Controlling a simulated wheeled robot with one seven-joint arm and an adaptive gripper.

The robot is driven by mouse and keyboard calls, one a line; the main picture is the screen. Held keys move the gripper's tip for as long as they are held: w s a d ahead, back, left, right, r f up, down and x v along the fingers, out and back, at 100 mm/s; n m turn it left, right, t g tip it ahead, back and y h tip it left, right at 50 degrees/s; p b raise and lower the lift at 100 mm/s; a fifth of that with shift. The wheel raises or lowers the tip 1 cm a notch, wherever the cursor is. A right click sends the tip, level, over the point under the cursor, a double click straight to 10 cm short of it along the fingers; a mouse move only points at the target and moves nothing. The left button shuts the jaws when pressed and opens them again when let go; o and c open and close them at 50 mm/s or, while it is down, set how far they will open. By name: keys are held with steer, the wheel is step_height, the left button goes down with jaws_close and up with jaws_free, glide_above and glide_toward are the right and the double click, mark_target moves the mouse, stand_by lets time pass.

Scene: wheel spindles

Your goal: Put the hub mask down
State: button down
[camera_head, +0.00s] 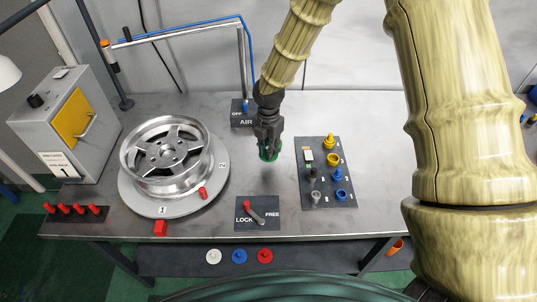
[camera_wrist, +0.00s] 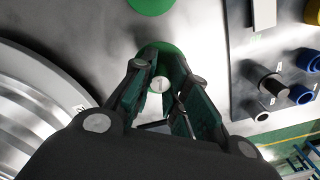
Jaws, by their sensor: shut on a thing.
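The hub mask looks to be a green disc (camera_wrist: 158,47) with a pale round knob (camera_wrist: 161,84), seen between my fingers in the wrist view. My gripper (camera_head: 268,152) is shut on its knob, with the fingers pointing down over the bench between the wheel and the dark panel. The mask shows in the head view only as green at the fingertips. It seems a little above the bench top, but the height is hard to tell. A flat green round patch (camera_wrist: 152,4) lies on the bench behind it in the wrist view.
A silver wheel (camera_head: 165,154) on a round plate stands left. A dark panel (camera_head: 313,197) with yellow and blue rings is at right. A LOCK/FREE lever plate (camera_head: 257,213) lies in front. White (camera_head: 213,257), blue (camera_head: 239,256) and red (camera_head: 265,256) discs lie on the lower shelf.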

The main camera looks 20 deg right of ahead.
steer(key=shift+f+p, duration=0.55)
steer(key=shift+f, duration=1.3)
steer(key=shift+f, duration=0.15)
steer(key=c, duration=1.4)
jaws_free()
steer(key=shift+r, duration=0.25)
steer(key=shift+r+b, duration=1.95)
steer(key=shift+r, duration=4)
